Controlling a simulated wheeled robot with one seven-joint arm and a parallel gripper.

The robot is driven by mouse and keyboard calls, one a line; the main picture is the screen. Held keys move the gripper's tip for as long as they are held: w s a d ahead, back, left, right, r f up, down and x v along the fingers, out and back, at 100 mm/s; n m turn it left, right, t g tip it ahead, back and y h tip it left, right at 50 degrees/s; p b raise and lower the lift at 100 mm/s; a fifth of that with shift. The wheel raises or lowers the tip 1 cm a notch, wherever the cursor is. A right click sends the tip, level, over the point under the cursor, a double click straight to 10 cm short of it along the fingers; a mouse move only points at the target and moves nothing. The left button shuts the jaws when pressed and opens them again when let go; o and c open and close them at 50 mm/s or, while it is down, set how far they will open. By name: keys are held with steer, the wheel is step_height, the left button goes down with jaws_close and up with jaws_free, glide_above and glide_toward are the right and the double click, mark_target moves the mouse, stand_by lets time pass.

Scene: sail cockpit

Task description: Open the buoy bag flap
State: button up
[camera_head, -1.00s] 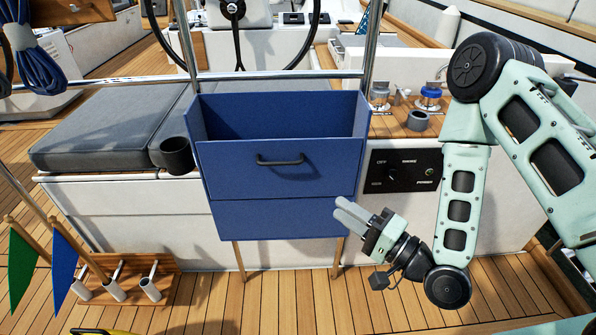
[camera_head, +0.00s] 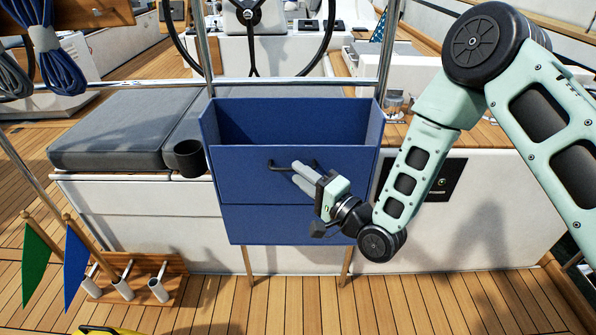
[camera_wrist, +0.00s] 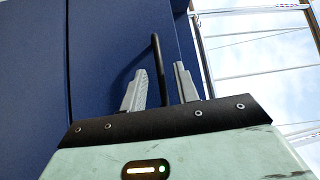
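The blue buoy bag (camera_head: 275,226) stands upright like a box with an open top. Its upper front flap (camera_head: 240,181) hangs flat against the front and carries a dark bar handle (camera_head: 273,167). My gripper (camera_head: 298,173) is at the right part of this handle and hides some of it in the head view. In the wrist view, the handle (camera_wrist: 160,68) runs between my gripper's two grey fingers (camera_wrist: 162,86). Gaps show on both sides of the bar, so the fingers are open around it and not clamped.
A grey cushioned bench (camera_head: 118,130) and a black cup holder (camera_head: 189,159) are left of the bag. A rack with green and blue flags (camera_head: 125,285) stands on the deck at lower left. A steel rail (camera_head: 130,89) crosses behind. Deck in front of the bag is clear.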

steer(key=shift+x, duration=0.85)
jaws_close()
steer(key=shift+f, duration=0.15)
